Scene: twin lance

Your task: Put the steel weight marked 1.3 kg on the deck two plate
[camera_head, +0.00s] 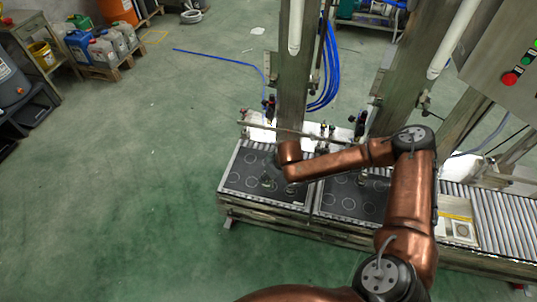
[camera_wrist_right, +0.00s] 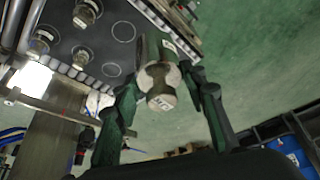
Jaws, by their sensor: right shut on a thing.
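My right gripper (camera_wrist_right: 163,76) is shut on a steel weight (camera_wrist_right: 160,98) with a rounded, necked shape and a small label that I cannot read. In the head view my right arm reaches left, and its gripper (camera_head: 274,166) is over the left black plate (camera_head: 240,181); the held weight is hard to make out there. A second black plate (camera_head: 345,205) with pale circles lies to its right, partly behind my arm. I cannot tell which is deck two. In the wrist view several steel weights (camera_wrist_right: 85,12) stand on a black plate (camera_wrist_right: 118,55) at upper left. My left gripper is not in view.
Steel posts (camera_head: 293,90) and blue hoses (camera_head: 325,75) rise behind the plates. A roller conveyor (camera_head: 500,220) runs off to the right. A control box with a red button (camera_head: 509,79) is at the upper right. The green floor (camera_head: 130,190) at left is open.

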